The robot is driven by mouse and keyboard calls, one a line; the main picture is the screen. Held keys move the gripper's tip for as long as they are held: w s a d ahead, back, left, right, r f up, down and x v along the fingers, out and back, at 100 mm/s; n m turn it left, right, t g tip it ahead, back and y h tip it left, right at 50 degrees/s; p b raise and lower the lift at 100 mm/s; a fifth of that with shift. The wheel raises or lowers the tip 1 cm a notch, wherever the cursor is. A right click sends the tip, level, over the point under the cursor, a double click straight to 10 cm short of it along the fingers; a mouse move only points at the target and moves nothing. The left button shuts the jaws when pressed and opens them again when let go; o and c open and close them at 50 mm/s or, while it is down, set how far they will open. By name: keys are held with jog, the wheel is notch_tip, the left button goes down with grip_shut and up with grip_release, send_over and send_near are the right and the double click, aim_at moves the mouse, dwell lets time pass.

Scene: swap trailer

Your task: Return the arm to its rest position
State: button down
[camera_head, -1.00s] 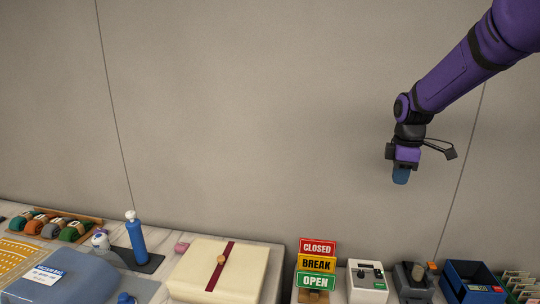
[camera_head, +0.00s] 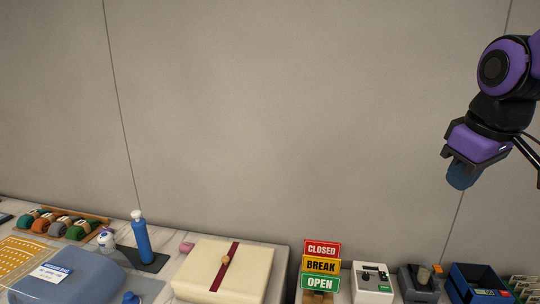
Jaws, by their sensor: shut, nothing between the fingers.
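My purple and black arm reaches in from the right edge of the head view. My gripper (camera_head: 461,176) hangs at its end, pointing down, with blue fingertips together and nothing seen between them. It is in the air in front of the grey wall, well above the counter and apart from everything on it.
Below on the counter stand a blue bin (camera_head: 477,284), a grey device (camera_head: 418,282), a white device (camera_head: 372,283), stacked CLOSED, BREAK and OPEN signs (camera_head: 320,265), a cream box (camera_head: 256,262) and a blue bottle (camera_head: 141,240). The wall area (camera_head: 280,110) left of my arm is clear.

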jog(key=s+f+m+t, duration=0.1)
jog(key=s+m, duration=0.3)
jog(key=s, duration=0.6)
jog(key=shift+s+a, duration=0.15)
jog(key=shift+a, duration=0.25)
jog(key=shift+f, duration=0.1)
dwell(0.9)
